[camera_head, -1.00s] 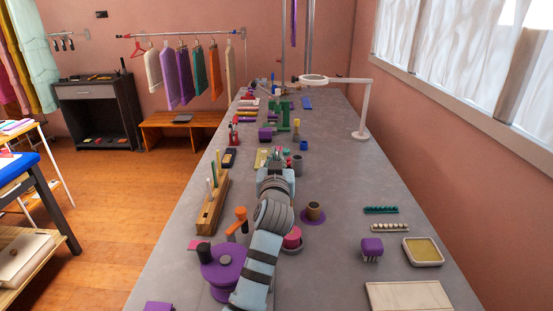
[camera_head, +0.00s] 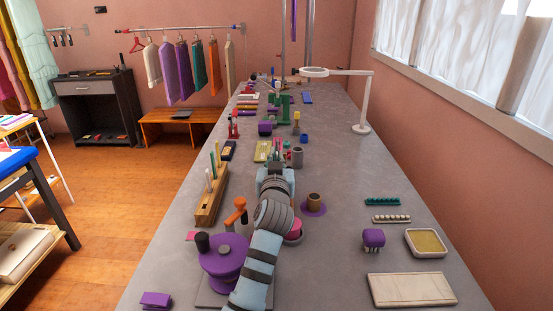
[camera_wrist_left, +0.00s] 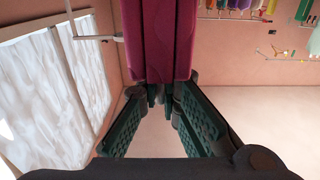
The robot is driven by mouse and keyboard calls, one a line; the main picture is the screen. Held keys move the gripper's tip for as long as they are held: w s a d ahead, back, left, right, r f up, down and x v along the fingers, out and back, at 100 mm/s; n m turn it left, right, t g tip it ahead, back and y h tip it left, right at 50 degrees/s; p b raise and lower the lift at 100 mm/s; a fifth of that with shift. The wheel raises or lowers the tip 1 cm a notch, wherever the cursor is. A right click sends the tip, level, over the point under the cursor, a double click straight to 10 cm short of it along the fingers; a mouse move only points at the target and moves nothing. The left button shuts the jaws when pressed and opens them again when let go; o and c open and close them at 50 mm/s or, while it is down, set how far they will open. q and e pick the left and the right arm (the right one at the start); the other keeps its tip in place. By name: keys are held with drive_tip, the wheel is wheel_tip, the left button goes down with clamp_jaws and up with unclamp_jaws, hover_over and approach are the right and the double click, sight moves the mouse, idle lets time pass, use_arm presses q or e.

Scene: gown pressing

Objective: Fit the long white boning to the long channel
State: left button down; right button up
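A white stick (camera_head: 209,181), which looks like the boning, stands upright with yellowish and green sticks in a wooden block (camera_head: 207,208) at the left of the table in the head view. I cannot make out the long channel for sure. A large magenta grooved piece (camera_wrist_left: 170,40) fills the top middle of the left wrist view, close to the fingertips. My left gripper (camera_wrist_left: 160,97) has its dark green fingers spread, with a gap between the tips. I see nothing clearly held. In the head view its arm hides its fingers. My right gripper is not in view.
A purple round device (camera_head: 222,262) with an orange handle stands left of my arm. A brown spool on a purple disc (camera_head: 314,208) is to its right. A purple pincushion (camera_head: 374,238), a tray (camera_head: 426,253) and a pale board (camera_head: 411,289) lie at the right.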

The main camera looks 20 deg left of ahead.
use_arm(q)
drive_tip(key=c, duration=1.7)
unclamp_jaws()
drive_tip(key=shift+p+v, duration=0.75)
drive_tip(key=shift+v, duration=0.2)
drive_tip(key=shift+s+d+r, duration=0.1)
drive_tip(key=shift+s+d, duration=0.1)
drive_tip(key=shift+s, duration=0.4)
drive_tip(key=shift+w, duration=0.1)
